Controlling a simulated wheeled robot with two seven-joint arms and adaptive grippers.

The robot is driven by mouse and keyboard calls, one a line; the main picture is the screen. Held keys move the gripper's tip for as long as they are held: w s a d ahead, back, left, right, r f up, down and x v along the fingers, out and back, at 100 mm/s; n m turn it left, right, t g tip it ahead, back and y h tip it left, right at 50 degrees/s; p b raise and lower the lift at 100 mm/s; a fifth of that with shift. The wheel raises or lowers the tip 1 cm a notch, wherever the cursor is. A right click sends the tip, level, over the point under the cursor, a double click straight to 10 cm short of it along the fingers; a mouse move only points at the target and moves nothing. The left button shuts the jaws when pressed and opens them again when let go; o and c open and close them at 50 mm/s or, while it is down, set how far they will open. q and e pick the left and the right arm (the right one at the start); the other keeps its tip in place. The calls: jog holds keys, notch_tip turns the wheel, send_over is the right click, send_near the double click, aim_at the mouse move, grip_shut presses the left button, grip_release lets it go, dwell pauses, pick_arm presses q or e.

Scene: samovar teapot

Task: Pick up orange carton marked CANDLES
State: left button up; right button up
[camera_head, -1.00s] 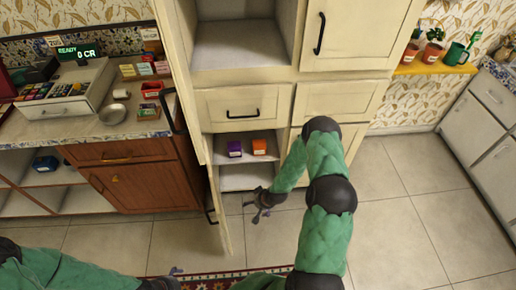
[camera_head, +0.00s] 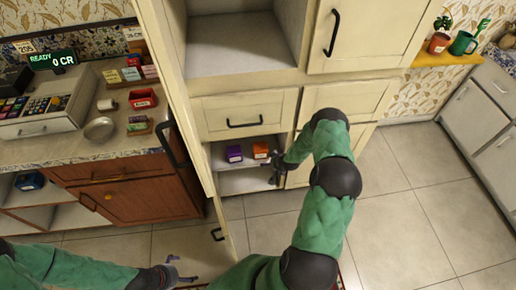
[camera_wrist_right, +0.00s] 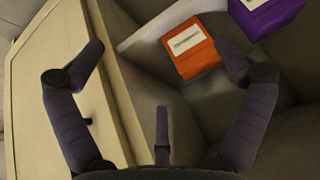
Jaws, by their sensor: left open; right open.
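The orange carton (camera_head: 260,150) sits on the upper shelf of the open lower cupboard, beside a purple carton (camera_head: 234,153). In the right wrist view the orange carton (camera_wrist_right: 190,48) shows a white label, whose text is too small to read, with the purple carton (camera_wrist_right: 265,14) at the upper right. My right gripper (camera_head: 276,170) is at the cupboard opening, just right of and below the orange carton. In the wrist view its fingers (camera_wrist_right: 160,62) are spread and empty, with the carton ahead and apart from them. My left gripper (camera_head: 180,271) is open and empty low in the head view.
The cupboard's open door (camera_head: 222,215) stands at the left of the opening. A closed drawer (camera_head: 245,112) is above it. A wooden counter (camera_head: 85,150) with a cash register stands at the left. The tiled floor (camera_head: 400,200) at the right is clear.

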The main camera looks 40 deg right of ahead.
jog(key=b, duration=0.4)
send_near(261, 148)
jog(key=x, duration=0.5)
jog(key=shift+s+f, duration=0.2)
jog(key=shift+f, duration=0.05)
jog(key=shift+w+f, duration=0.2)
jog(key=shift+w, duration=0.05)
jog(key=shift+b+x, duration=1.35)
jog(key=shift+x, duration=0.9)
jog(key=shift+w, duration=0.1)
jog(key=shift+r, duration=0.1)
jog(key=c, duration=1.7)
